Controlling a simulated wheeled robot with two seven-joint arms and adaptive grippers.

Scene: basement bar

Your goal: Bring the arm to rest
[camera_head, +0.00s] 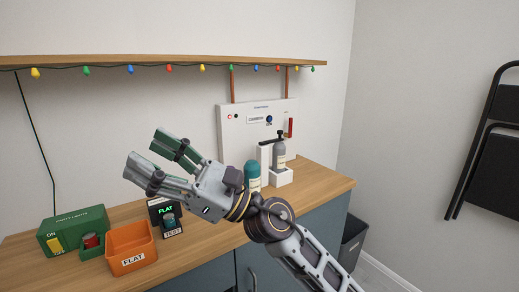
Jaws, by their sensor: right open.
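My right arm comes in from the lower right and reaches up and left across the view. Its gripper (148,154) is open and empty, with its two fingers spread and pointing up and left. It appears in front of the wall, above the wooden counter (313,186), and touches nothing that I can see. The wrist hides part of the counter's middle. My left gripper is not in view.
On the counter stand a green switch box (61,229), an orange bin (132,248), a black tester (166,217), a teal canister (252,173) and a grey bottle (279,152) on a white stand. A shelf (150,60) with lights hangs above. A folded chair (497,150) is at right.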

